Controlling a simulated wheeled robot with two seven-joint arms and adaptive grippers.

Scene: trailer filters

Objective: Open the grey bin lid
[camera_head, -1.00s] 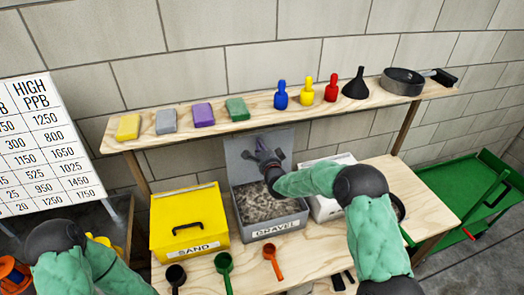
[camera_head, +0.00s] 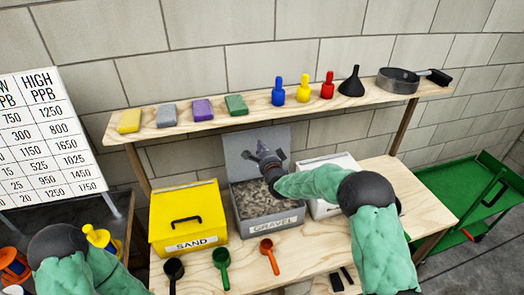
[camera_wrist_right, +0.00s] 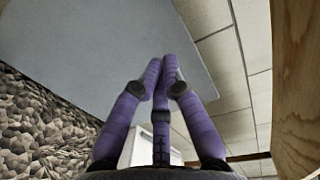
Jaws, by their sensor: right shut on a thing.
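The grey bin (camera_head: 270,225), labelled GRAVEL, stands on the workbench with gravel (camera_head: 253,200) showing inside. Its grey lid (camera_head: 238,150) is raised, standing up at the back of the bin. My right gripper (camera_head: 262,152) is in front of the lid's inner side, above the gravel. In the right wrist view its purple fingers (camera_wrist_right: 165,68) are drawn together against the lid (camera_wrist_right: 110,40); the exact contact is hidden.
The yellow SAND bin (camera_head: 190,215) stands closed at left; a white bin (camera_head: 335,165) is at right, partly behind my right arm. Black, green and orange scoops (camera_head: 268,252) lie in front. A shelf (camera_head: 300,108) with sponges, bottles, funnel and pan runs above.

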